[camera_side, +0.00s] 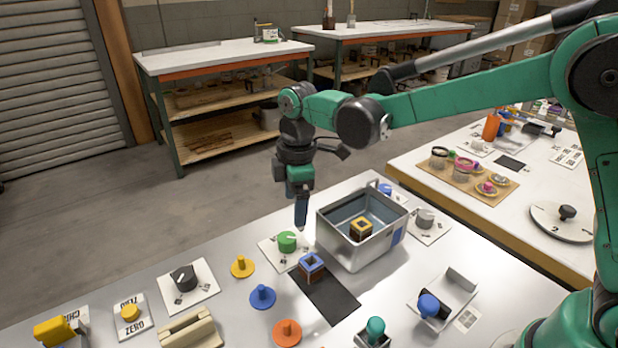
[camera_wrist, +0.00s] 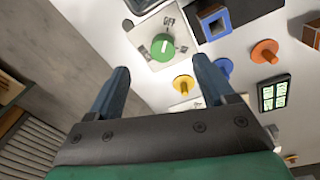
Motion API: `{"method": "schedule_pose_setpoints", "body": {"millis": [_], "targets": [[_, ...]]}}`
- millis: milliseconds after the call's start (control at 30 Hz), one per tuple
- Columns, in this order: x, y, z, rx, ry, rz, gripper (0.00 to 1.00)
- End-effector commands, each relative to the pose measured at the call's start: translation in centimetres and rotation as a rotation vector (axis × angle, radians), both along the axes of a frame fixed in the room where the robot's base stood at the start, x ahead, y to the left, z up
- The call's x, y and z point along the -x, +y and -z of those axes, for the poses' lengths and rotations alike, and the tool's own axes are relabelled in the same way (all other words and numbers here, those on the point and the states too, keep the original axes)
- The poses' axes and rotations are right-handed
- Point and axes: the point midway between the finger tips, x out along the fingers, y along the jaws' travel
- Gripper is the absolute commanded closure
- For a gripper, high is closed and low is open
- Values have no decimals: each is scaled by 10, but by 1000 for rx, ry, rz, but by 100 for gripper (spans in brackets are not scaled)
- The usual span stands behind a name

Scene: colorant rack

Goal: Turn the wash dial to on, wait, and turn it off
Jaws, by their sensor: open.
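A green dial (camera_side: 287,241) with a white mark sits on a white plate on the metal table. In the wrist view the green dial (camera_wrist: 163,48) lies beyond the fingertips, with the word OFF printed on its plate. Its white mark appears to point toward OFF. The word "wash" is not readable on any dial. My gripper (camera_side: 301,226) points down, above and close to the green dial. In the wrist view my gripper (camera_wrist: 161,68) has its two fingers spread apart with nothing between them.
A metal bin (camera_side: 335,248) stands just right of the green dial. A blue-topped block (camera_side: 311,265) sits on a black mat (camera_side: 330,303) in front. A black dial (camera_side: 184,278), yellow knob (camera_side: 242,267), blue knob (camera_side: 262,296) and grey dial (camera_side: 425,218) stand around.

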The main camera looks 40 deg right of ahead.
Motion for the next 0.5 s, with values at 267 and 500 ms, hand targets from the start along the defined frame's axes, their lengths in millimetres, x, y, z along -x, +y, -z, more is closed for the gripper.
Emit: {"method": "schedule_pose_setpoints", "body": {"millis": [267, 500], "targets": [[-9, 14, 29, 20, 66, -155, 24], [-10, 14, 62, 20, 66, -156, 24]]}}
